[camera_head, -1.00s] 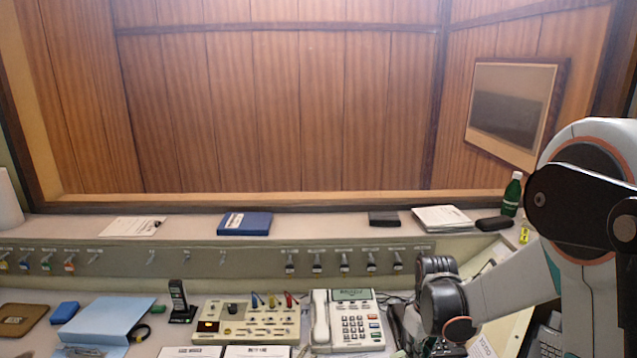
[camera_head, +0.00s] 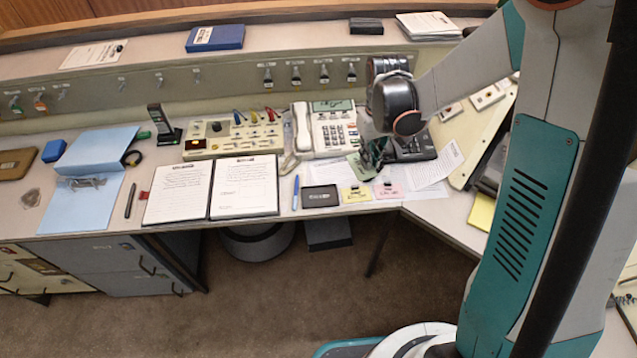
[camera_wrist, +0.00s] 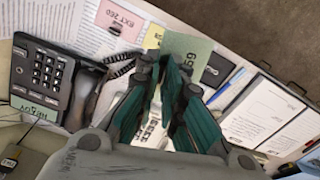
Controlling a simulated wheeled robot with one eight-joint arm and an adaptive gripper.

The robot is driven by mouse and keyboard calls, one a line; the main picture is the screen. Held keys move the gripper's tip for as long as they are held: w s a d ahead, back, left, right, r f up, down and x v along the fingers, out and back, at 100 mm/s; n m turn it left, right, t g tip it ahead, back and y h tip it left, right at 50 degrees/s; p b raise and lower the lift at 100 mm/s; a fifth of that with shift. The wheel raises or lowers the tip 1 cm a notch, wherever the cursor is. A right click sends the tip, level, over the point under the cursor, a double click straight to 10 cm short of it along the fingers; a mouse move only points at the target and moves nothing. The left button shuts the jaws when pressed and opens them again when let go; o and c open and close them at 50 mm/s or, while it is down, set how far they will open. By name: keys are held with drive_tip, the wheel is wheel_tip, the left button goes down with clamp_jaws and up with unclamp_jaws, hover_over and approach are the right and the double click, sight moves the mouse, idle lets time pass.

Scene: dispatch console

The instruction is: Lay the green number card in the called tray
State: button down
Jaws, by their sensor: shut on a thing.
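My gripper (camera_wrist: 172,85) is shut on the green number card (camera_wrist: 197,50), which sticks out past the fingertips in the wrist view and reads what looks like "659". In the head view the green card (camera_head: 356,168) and my gripper (camera_head: 374,152) are over the desk, in front of the white phone and beside the black phone. A pink card (camera_head: 389,191) and a yellow card (camera_head: 356,195) lie near the desk's front edge. I cannot make out a called tray.
The white phone (camera_head: 326,132) and black phone (camera_head: 412,146) stand close to my gripper. Open white pages (camera_head: 245,186), a blue pen (camera_head: 296,192) and a dark box (camera_head: 320,197) lie along the front. A switch panel (camera_head: 233,138) stands at the back.

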drive_tip(key=w+a+r+n, duration=0.1)
drive_tip(key=a+r+n, duration=0.2)
drive_tip(key=a+n, duration=0.4)
drive_tip(key=w+a+r+n, duration=0.2)
drive_tip(key=a+r+n, duration=0.2)
drive_tip(key=a+n, duration=0.3)
drive_tip(key=shift+n, duration=0.6)
drive_tip(key=f+b, duration=0.2)
drive_tip(key=f, duration=0.4)
drive_tip(key=f+b, duration=0.2)
drive_tip(key=f, duration=0.5)
drive_tip(key=d+f+b, duration=0.1)
drive_tip(key=f+b, duration=0.1)
drive_tip(key=f, duration=0.5)
drive_tip(key=shift+f, duration=0.15)
drive_tip(key=shift+s, duration=0.1)
drive_tip(key=shift+b, duration=0.3)
drive_tip(key=shift+f+b, duration=0.35)
drive_tip(key=shift+f, duration=0.05)
drive_tip(key=shift+f, duration=0.2)
